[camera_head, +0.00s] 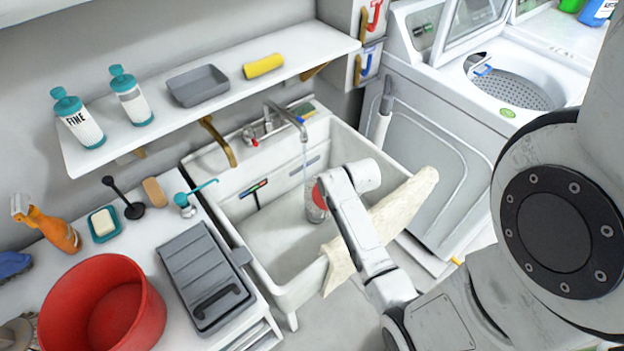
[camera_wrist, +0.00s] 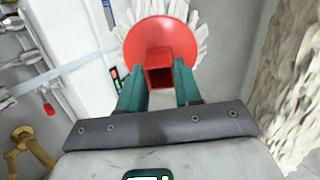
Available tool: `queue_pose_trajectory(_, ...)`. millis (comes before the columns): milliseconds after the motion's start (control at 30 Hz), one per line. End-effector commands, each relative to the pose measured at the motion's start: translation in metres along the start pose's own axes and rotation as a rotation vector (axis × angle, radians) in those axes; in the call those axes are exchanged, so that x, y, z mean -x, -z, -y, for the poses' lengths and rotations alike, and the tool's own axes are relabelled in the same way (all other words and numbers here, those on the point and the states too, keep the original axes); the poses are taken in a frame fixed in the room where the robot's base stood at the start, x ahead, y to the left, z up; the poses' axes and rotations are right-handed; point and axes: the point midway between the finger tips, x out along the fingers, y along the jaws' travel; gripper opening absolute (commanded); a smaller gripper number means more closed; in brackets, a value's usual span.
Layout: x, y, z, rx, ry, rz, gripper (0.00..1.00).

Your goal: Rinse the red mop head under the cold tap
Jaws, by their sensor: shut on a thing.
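In the wrist view my gripper (camera_wrist: 160,82) has its two teal fingers closed on the square red socket of the mop head (camera_wrist: 150,38). White strands fan out around its red disc. In the head view the mop head (camera_head: 314,208) is inside the white sink (camera_head: 262,238), partly hidden by my wrist, which also hides the fingers. The tap (camera_head: 285,112) stands at the back of the sink, with a red mark at its left side. A thin pale stream of water (camera_head: 305,160) falls from its spout toward the mop head; contact is unclear.
A cream cloth (camera_head: 395,212) hangs over the sink's front right rim. A wall shelf (camera_head: 215,100) with bottles, a grey tray and a yellow roll overhangs behind. A red tub (camera_head: 95,275) and grey case (camera_head: 205,265) stand left. A washing machine (camera_head: 440,140) stands right.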

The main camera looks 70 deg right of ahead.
Motion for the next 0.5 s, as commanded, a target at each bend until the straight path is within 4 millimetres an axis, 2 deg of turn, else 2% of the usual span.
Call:
queue_pose_trajectory(233, 0.004, 0.000, -0.001, 0.000, -0.001, 0.000, 0.00)
queue_pose_trajectory(500, 0.028, 0.002, 0.007, 0.000, 0.001, -0.001, 0.00)
